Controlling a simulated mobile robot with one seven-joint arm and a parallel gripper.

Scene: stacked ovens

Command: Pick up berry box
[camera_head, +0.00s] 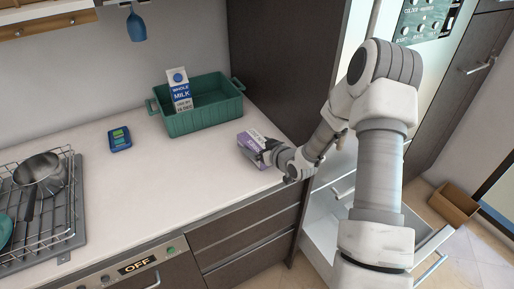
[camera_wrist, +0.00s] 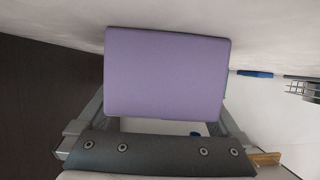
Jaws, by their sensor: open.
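The berry box, a small purple and white carton (camera_head: 248,146), lies on the counter near its right front edge. In the wrist view its plain purple face (camera_wrist: 167,73) fills the middle, close to the camera. My gripper (camera_head: 264,153) is at the near right end of the box. It is open, with one finger on each side of the box in the wrist view. The box's far end is hidden there, and I cannot tell whether the fingers touch it.
A green crate (camera_head: 205,122) holding a milk carton (camera_head: 180,91) stands at the back. A blue device (camera_head: 120,139) lies on the white counter (camera_head: 150,185). A dish rack (camera_head: 68,213) with a pan (camera_head: 40,172) is at left. A dark tall panel (camera_head: 285,70) rises at right.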

